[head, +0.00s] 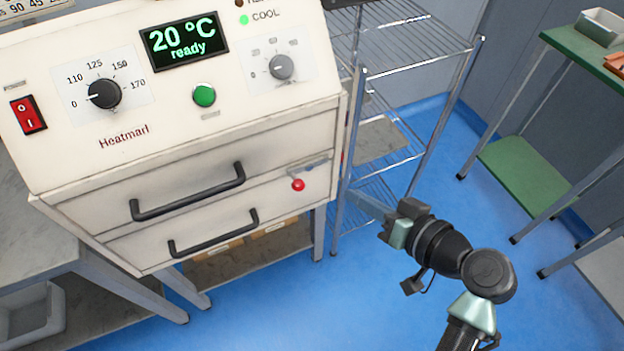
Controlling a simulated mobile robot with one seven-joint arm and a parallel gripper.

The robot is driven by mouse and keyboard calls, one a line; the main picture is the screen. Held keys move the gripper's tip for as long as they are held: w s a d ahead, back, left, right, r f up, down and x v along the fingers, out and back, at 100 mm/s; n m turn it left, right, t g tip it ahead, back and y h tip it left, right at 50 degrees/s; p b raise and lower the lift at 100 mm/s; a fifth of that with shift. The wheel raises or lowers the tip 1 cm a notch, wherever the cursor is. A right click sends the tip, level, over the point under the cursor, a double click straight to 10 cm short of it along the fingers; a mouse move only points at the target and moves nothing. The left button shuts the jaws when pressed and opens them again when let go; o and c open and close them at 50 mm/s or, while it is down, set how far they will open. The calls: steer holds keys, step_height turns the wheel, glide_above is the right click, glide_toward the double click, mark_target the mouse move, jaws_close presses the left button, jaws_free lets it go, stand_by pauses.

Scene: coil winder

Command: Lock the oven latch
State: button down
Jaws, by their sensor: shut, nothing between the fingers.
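The oven (150,150) is a cream box with two closed drawer fronts, each with a black bar handle. The oven latch (306,167) is a small grey metal piece at the right side of the front. A red ball knob (298,185) sits just below it. My gripper (357,199) is to the right of the latch, in front of the wire rack, apart from the knob. Its fingers are shut and empty, pointing left. The fingertips look thin and pale, and their distance in depth from the oven is hard to tell.
The oven panel has a display (184,41) reading "20 °C ready", a green button (204,95), a red switch (29,115) and dials. A wire rack (400,60) stands right of the oven. A green table (585,60) is at the far right. Blue floor is clear between.

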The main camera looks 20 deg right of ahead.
steer(key=shift+w, duration=0.1)
steer(key=s+a+f+x, duration=0.1)
steer(key=f+x, duration=0.1)
steer(key=x, duration=1.1)
steer(key=shift+s+b, duration=0.25)
steer(key=shift+b, duration=0.15)
steer(key=shift+f+b, duration=0.1)
steer(key=shift+b, duration=0.2)
steer(key=shift+a, duration=0.15)
